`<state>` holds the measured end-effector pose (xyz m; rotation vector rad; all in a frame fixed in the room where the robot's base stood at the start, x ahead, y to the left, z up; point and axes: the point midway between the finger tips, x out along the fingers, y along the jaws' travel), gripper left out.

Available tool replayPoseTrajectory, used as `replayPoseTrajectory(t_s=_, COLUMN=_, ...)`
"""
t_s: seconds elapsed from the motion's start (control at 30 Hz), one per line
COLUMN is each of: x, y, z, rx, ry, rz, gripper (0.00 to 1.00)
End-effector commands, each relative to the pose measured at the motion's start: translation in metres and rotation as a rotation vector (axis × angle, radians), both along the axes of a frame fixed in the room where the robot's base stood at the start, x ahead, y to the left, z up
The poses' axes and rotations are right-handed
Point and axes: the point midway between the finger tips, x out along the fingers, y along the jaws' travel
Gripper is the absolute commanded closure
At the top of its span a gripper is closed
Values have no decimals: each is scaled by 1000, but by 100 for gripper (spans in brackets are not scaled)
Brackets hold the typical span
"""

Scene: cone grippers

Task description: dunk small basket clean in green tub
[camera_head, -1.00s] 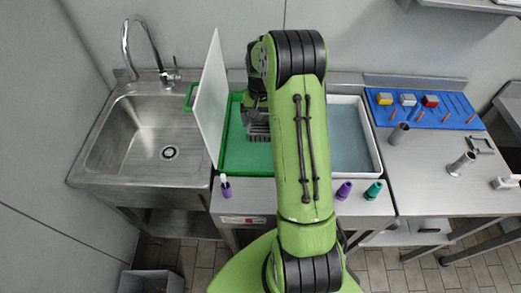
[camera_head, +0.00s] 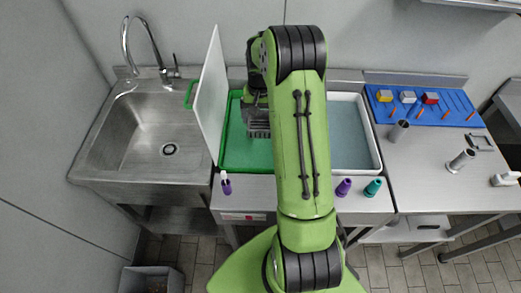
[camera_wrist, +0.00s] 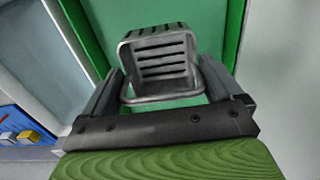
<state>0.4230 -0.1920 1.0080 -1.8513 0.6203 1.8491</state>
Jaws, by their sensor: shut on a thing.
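The small basket (camera_wrist: 160,62) is a grey metal box with slots. It sits between the two fingers of my gripper (camera_wrist: 162,80) in the wrist view, and the gripper is shut on it. In the head view, the basket (camera_head: 258,130) shows below my gripper (camera_head: 257,112), over the green tub (camera_head: 240,165). Whether the basket touches the liquid or floor of the tub I cannot tell. Green fills the view behind the basket in the wrist view. My arm hides the right part of the tub.
A white upright panel (camera_head: 208,95) with a green handle stands along the tub's left side, beside the steel sink (camera_head: 130,135). A white tub (camera_head: 376,150) of bluish liquid is to the right. Purple (camera_head: 343,188) and teal (camera_head: 373,188) bottles stand in front.

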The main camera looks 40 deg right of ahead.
Motion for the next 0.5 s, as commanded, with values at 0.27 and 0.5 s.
replayPoseTrajectory(t_s=0.27, x=0, y=0, z=10, rx=-1, ry=-1, rz=0, gripper=39)
replayPoseTrajectory(t_s=0.5, x=0, y=0, z=39, rx=-1, ry=-2, rz=0, gripper=39)
